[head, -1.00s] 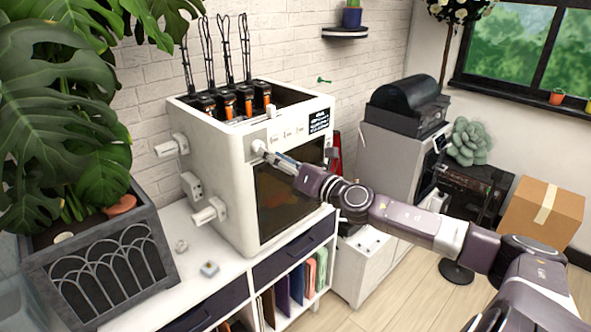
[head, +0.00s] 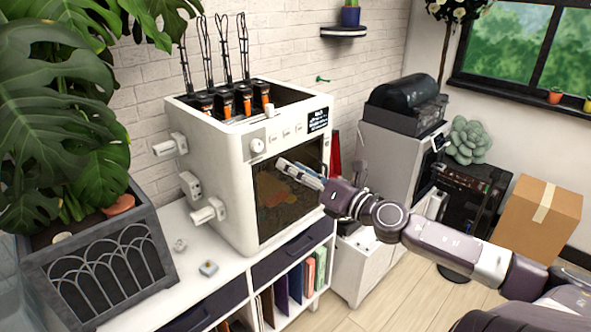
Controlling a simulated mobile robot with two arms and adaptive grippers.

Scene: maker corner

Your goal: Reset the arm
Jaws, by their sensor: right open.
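My right gripper (head: 300,172) is open and empty, in front of the dark glass door (head: 278,205) of a white box-shaped machine (head: 221,190). Its fingers point left toward the upper part of the door. I cannot tell whether they touch it. My right arm comes in from the lower right. A round white knob (head: 257,146) shows on the machine's front, up and left of the fingers, apart from them. A small dark label or screen (head: 318,118) is at the front's upper right. My left gripper is not in view.
The machine stands on a white shelf unit (head: 232,282) with folders below. A planter (head: 97,262) with large leaves stands at the left. A grey cabinet (head: 385,165) stands behind my arm. A cardboard box (head: 541,212) is at the right. Open floor lies at the lower right.

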